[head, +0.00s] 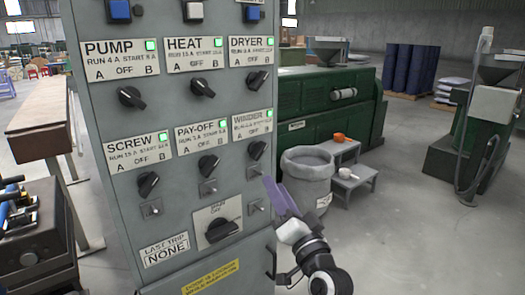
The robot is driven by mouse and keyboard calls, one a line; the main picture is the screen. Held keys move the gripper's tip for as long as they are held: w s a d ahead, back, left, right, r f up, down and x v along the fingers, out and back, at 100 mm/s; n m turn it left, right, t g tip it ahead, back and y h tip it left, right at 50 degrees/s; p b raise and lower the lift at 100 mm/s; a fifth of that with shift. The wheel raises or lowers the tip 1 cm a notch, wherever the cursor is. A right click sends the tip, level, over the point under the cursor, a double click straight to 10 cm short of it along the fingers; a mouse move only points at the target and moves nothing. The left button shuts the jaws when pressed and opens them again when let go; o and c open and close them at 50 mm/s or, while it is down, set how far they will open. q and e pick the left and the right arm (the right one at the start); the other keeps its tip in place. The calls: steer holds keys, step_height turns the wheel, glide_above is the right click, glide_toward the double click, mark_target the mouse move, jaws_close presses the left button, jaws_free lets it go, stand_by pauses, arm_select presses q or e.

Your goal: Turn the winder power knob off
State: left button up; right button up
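The winder knob (257,150) is a small black rotary knob at the right edge of the grey control cabinet (222,105). It sits under the WINDER label (251,124), marked A, OFF and B, with a green lamp (268,114) lit. The knob's exact pointing is too small to tell. My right gripper (274,192) is below and slightly right of the knob, its purple fingers pointing up toward it, apparently apart from it. I see it edge-on, so its opening cannot be told. My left gripper is not in view.
Nearby knobs are the pay-off knob (208,165), screw knob (148,184) and dryer knob (258,80). A larger main knob (222,230) and small toggle switches sit below. A grey bin (306,182) and step stool (352,187) stand behind my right arm.

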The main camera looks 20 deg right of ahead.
mark_target(261, 155)
steer(key=b+x, duration=0.1)
steer(key=x, duration=0.2)
steer(key=b+x, duration=0.1)
steer(key=x, duration=0.3)
steer(key=r+b+x, duration=0.1)
steer(key=x, duration=0.2)
steer(key=shift+w+d+r, duration=0.1)
steer(key=shift+w, duration=0.2)
jaws_close()
